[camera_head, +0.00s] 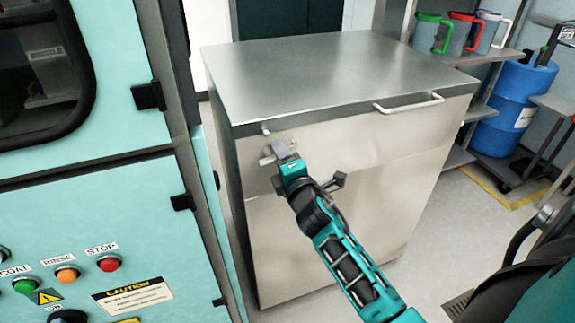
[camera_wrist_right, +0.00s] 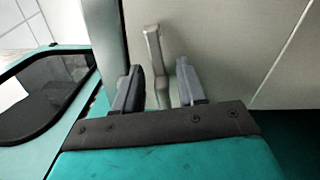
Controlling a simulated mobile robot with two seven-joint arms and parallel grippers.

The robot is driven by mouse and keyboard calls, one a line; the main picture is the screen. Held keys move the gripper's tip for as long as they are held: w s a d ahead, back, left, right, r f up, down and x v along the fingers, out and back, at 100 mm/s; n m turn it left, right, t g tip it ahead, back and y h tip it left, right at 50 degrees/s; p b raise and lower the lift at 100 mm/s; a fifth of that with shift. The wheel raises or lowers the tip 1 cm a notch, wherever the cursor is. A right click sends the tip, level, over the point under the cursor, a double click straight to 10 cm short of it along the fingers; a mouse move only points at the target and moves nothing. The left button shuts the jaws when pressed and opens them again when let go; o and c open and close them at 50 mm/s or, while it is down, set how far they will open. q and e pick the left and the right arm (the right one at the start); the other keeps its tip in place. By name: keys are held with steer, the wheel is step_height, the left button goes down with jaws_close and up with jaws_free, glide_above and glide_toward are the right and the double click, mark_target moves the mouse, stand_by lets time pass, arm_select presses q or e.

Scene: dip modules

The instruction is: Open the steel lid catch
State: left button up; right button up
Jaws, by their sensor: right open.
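A steel cabinet (camera_head: 340,190) with a flat steel lid (camera_head: 320,70) stands in the middle of the head view. The lid lies flat and appears closed. The lid catch (camera_head: 266,159) is a small pale metal piece on the front face, near the upper left corner. My right gripper (camera_head: 282,152) is at the catch and partly hides it. In the right wrist view the catch lever (camera_wrist_right: 156,65) stands upright between the two open fingers of the gripper (camera_wrist_right: 158,88). Contact with the fingers cannot be told. My left gripper is not in view.
A pale bar handle (camera_head: 410,104) is on the lid's front right edge. A teal machine (camera_head: 90,190) with buttons stands close on the left. Shelves with jugs (camera_head: 460,33) and a blue drum (camera_head: 515,105) are at the right. Floor shows right of the cabinet.

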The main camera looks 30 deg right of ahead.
steer(key=v, duration=1.2)
steer(key=shift+s+a, duration=0.15)
steer(key=shift+s, duration=0.2)
